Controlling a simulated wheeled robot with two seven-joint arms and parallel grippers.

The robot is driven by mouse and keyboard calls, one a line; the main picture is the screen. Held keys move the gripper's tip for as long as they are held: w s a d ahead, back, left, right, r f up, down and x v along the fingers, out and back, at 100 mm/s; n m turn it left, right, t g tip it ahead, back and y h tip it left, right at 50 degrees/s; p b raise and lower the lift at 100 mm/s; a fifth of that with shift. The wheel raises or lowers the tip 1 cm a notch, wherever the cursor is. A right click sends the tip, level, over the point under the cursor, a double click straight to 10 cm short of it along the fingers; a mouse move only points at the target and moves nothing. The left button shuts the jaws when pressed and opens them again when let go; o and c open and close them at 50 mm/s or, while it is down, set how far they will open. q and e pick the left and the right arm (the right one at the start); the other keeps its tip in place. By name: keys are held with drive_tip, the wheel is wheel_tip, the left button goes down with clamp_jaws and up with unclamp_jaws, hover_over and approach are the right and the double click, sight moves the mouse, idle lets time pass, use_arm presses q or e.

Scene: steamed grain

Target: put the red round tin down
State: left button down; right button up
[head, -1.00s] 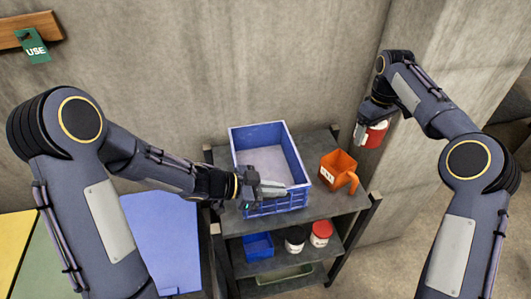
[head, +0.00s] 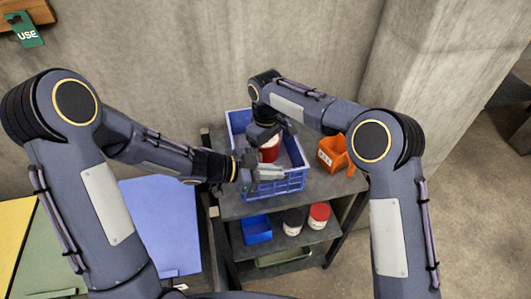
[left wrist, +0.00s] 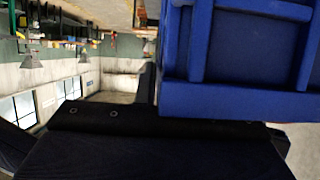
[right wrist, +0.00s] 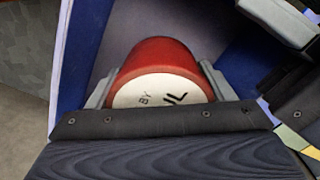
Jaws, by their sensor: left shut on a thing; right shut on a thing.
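The red round tin (head: 269,152) is in my right gripper (head: 267,138), between the walls of the blue crate (head: 291,185). In the right wrist view the tin (right wrist: 162,58) sits between both fingers, its white lettered end towards the camera. I cannot tell whether its far end touches the crate floor. My left gripper (head: 262,173) is shut on the crate's near wall. The crate's blue side fills the upper right of the left wrist view (left wrist: 235,60); the left fingertips are hidden there.
The crate stands on the top of a dark shelf rack (head: 230,207). An orange bin (head: 331,152) stands to its right. Below are a small blue bin (head: 257,229), a dark-lidded jar (head: 293,221) and a red-lidded jar (head: 319,214). A concrete wall rises behind.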

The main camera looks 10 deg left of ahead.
drive_tip(key=shift+f, duration=2.9)
drive_tip(key=shift+f, duration=0.15)
drive_tip(key=o, duration=0.9)
wheel_tip(320, 180, up, 12)
drive_tip(key=shift+f, duration=0.25)
drive_tip(key=shift+r, duration=0.4)
